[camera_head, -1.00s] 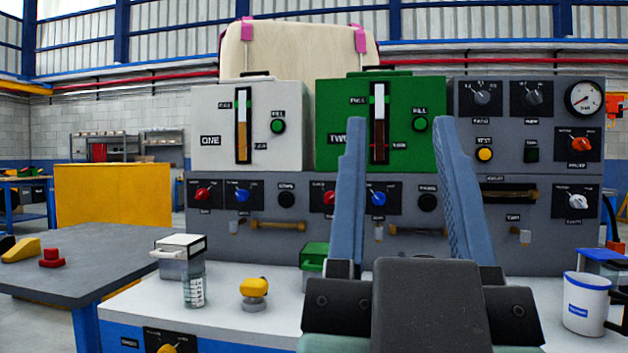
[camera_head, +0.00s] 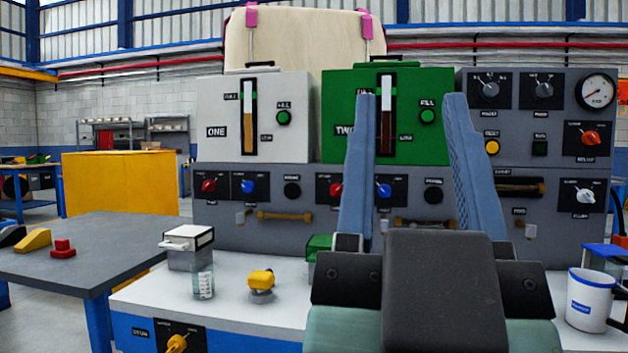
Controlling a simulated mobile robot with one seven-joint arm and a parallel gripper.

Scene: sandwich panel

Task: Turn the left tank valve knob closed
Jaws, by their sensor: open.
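The left tank, marked ONE (camera_head: 216,131), is a white box with a level gauge on the grey panel. Below it sit a red knob (camera_head: 209,185), a blue knob (camera_head: 248,186) and a black round knob (camera_head: 292,190). Their small labels are too blurred to read, so I cannot tell which one is the valve. My gripper (camera_head: 410,97) is open and empty, its two blue fingers pointing up in front of the green tank TWO (camera_head: 340,130). It is well to the right of the left tank's knobs and apparently nearer the camera than the panel.
The white bench holds a small lidded box (camera_head: 188,250), a clear beaker (camera_head: 203,283), a yellow-topped knob (camera_head: 261,281) and a white mug (camera_head: 588,300). Tank TWO has its own red knob (camera_head: 336,189) and blue knob (camera_head: 383,190). A grey table (camera_head: 90,265) stands left.

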